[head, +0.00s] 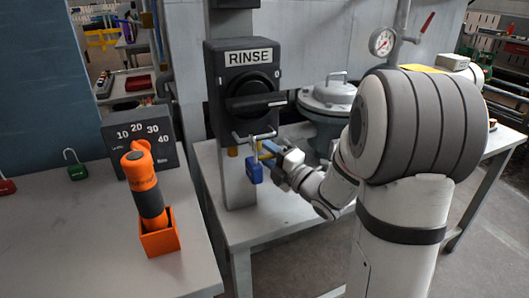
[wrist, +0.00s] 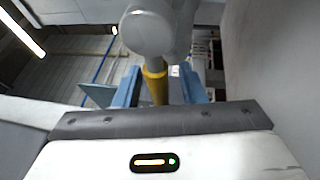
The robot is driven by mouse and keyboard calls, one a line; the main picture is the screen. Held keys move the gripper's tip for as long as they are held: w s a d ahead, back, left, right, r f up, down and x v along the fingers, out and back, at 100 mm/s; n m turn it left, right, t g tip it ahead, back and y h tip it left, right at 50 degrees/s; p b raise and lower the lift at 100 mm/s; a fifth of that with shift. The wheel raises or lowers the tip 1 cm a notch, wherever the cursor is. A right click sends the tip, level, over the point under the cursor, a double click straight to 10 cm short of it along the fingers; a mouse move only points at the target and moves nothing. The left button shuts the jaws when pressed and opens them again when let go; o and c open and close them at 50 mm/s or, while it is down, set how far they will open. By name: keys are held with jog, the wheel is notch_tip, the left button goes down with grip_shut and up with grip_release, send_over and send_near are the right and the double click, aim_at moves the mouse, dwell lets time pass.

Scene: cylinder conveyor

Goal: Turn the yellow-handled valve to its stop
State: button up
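The yellow handle (wrist: 155,82) stands between the two blue fingers of my gripper (wrist: 160,88) in the wrist view, below a grey rounded body (wrist: 147,32) that looks like the valve. Gaps show on both sides of the handle, so the fingers are around it but not closed on it. In the head view my gripper (head: 272,160) is at the lower right of the RINSE box, and a small yellow part (head: 265,154) shows by its fingertips. Most of the valve is hidden there.
A grey lidded vessel (head: 328,97) stands behind. An orange tool (head: 146,185) stands in an orange holder (head: 160,240) on the left table.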

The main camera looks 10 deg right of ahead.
grip_shut()
dwell(0.3)
dwell(0.3)
